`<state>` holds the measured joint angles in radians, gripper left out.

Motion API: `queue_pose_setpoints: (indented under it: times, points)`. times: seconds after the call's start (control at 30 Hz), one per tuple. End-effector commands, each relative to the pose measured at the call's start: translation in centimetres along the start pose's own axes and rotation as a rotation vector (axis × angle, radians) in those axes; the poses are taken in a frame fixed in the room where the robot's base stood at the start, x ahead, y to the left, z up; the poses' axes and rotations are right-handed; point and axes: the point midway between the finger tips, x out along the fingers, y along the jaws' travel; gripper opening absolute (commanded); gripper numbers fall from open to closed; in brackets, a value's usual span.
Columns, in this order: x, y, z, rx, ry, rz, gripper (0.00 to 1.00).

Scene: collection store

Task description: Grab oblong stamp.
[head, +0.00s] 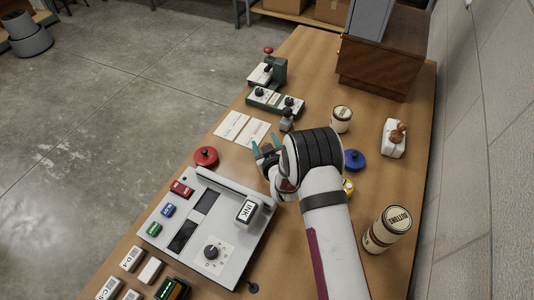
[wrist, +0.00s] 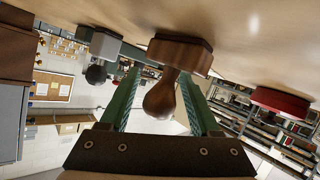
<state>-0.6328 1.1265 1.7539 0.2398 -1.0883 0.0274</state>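A brown wooden stamp (wrist: 180,54) with an oblong base and a rounded knob handle stands on the table in the wrist view. My gripper (head: 266,147) has green fingers and is low over the table. In the wrist view the fingers of my gripper (wrist: 163,80) are apart, one on each side of the stamp's handle, with gaps showing. In the head view I cannot make out this stamp; my gripper and wrist probably cover it. A grey stamp with a dark knob (wrist: 103,48) stands to its left in the wrist view and beyond my gripper in the head view (head: 286,121).
A red round lid (head: 206,157) lies left of my gripper, with a grey control panel (head: 168,222) nearer. Cards (head: 243,129) and green-grey devices (head: 276,100) lie beyond. A blue lid (head: 354,160), tins (head: 341,119) and a white block with a wooden handle (head: 391,145) stand right.

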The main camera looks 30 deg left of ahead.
Motion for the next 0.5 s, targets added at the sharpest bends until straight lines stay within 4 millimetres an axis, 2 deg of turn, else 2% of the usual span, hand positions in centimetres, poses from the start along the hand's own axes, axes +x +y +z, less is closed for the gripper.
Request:
queue_pose_setpoints:
  times: [0.03,0.3,0.33,0.5]
  points:
    - [-0.01,0.01,-0.01,0.0,0.0,0.0,0.52]
    - [-0.03,0.01,-0.02,0.0,0.001,0.0,0.04]
    - [-0.03,0.01,-0.02,0.0,0.001,0.0,0.0]
    - [-0.03,0.02,-0.04,0.0,0.001,0.0,0.0]
